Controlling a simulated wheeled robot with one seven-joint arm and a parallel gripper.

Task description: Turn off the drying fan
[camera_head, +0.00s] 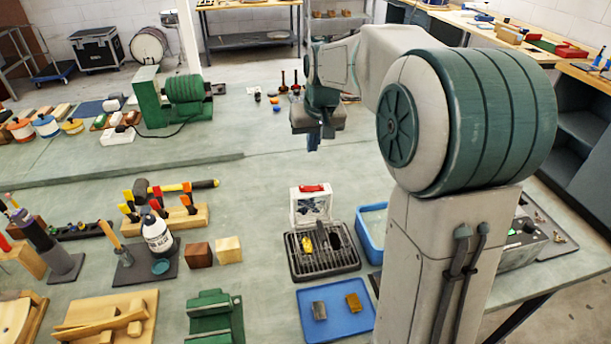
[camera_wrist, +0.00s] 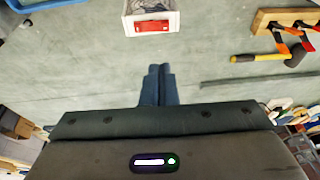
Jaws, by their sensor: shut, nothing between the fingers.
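A white box-shaped unit (camera_head: 311,208), which looks like the drying fan, stands on the bench behind a dark slatted rack (camera_head: 324,262). A red rocker switch (camera_head: 312,188) lies on its top; whether it is on or off I cannot tell. In the wrist view the fan (camera_wrist: 130,24) and its red switch (camera_wrist: 152,26) show at the top centre. My gripper (camera_head: 313,146) is above the bench, behind the fan and apart from it, with blue fingers pointing down. In the wrist view its fingers (camera_wrist: 159,72) are together and empty, short of the fan.
A blue tub (camera_head: 370,240) stands right of the fan. Left of it are a wooden tool holder (camera_head: 170,218) and a hammer (camera_head: 185,187). A blue tray (camera_head: 335,325) with two small blocks lies in front. A green machine (camera_head: 180,95) stands further back. Bench around my gripper is clear.

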